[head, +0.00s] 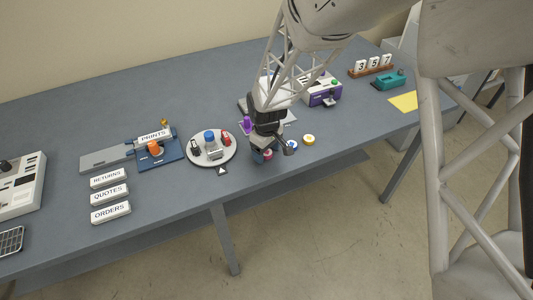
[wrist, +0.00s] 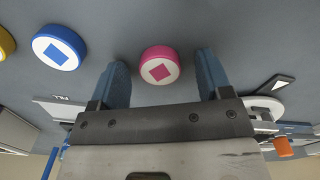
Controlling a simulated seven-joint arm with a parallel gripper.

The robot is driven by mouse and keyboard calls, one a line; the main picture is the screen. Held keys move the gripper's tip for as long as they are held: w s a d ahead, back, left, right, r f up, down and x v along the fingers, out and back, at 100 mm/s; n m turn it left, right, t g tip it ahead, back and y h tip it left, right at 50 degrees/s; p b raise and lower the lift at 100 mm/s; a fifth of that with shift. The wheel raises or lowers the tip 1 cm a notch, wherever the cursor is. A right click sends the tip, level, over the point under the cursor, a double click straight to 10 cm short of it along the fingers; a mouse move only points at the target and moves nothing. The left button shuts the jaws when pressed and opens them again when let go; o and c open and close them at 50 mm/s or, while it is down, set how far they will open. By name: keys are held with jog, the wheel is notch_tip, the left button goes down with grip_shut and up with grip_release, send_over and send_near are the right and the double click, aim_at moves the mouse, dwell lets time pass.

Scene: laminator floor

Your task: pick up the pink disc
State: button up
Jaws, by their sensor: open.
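The pink disc (wrist: 160,66) lies on the grey-blue table in the wrist view, with a white top bearing a pink square. It sits between the two blue fingers of my gripper (wrist: 161,75), towards the tips, with a gap on each side. In the head view my gripper (head: 263,154) is low over the table near its front edge, and only a small part of the pink disc (head: 267,155) shows beside the fingers. My gripper is open and empty.
A blue disc (wrist: 59,47) and a yellow disc (wrist: 4,43) lie left of the pink one in the wrist view. In the head view, a round white tray (head: 228,158) with small items stands left of my gripper. A purple-fronted machine (head: 322,95) stands behind.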

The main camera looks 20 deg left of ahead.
aim_at(267, 152)
jog(key=shift+c, duration=0.5)
jog(key=c, duration=0.9)
jog(key=shift+r, duration=0.2)
jog(key=shift+r, duration=0.55)
notch_tip(267, 152, up, 2)
jog(key=s+d, duration=0.3)
jog(key=s, duration=0.1)
jog(key=s+d+r, duration=0.1)
jog(key=s+d, duration=0.2)
jog(key=s, duration=0.1)
jog(key=s+d, duration=0.3)
jog(key=s, duration=0.2)
jog(key=shift+d+r, duration=0.2)
jog(key=shift+r, duration=0.05)
jog(key=shift+w, duration=0.1)
